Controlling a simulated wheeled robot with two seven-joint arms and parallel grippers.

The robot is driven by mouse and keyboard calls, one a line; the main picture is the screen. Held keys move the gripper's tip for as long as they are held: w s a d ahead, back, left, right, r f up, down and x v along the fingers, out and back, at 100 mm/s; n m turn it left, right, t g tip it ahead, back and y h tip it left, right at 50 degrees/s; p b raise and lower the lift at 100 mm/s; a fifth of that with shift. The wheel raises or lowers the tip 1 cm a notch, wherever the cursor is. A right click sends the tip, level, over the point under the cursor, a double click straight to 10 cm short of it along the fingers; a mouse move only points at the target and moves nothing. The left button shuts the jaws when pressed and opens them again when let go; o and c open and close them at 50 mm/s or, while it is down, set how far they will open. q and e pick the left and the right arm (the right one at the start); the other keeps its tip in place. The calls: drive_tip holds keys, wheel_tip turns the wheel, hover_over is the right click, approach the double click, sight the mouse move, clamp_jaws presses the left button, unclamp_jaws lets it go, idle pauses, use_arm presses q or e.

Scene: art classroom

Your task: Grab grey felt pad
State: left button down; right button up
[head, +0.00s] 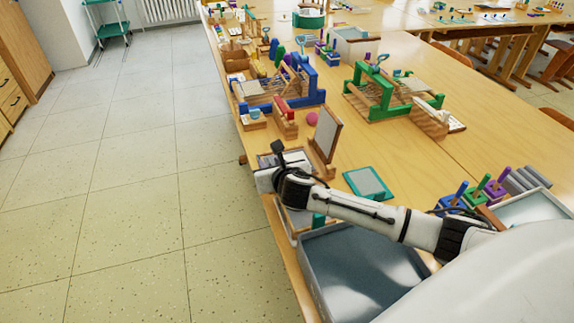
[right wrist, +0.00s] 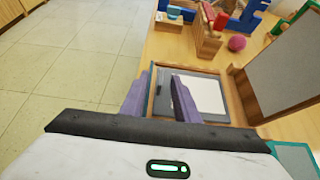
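A flat wooden-framed tray (right wrist: 217,72) lies at the table edge in the right wrist view, with a dark grey piece (right wrist: 182,92) and a pale sheet (right wrist: 208,95) in it. I cannot tell for sure whether the grey piece is the felt pad. My right gripper (right wrist: 158,95) is over the tray's near left side, its two purple-grey fingers apart with nothing clearly between them. In the head view my right gripper (head: 277,172) is at the table's left edge, fingertips hard to make out. My left gripper is not in view.
An upright wood-framed grey board (head: 326,133) stands beside the tray. A teal-framed grey pad (head: 368,183) lies to the right. A large grey bin (head: 362,262) is below my right arm. A pink ball (head: 312,118) and blue and green frames are behind. Floor is clear at left.

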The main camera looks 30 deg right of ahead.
drive_tip(key=shift+w+f, duration=0.1)
drive_tip(key=shift+w, duration=0.05)
clamp_jaws()
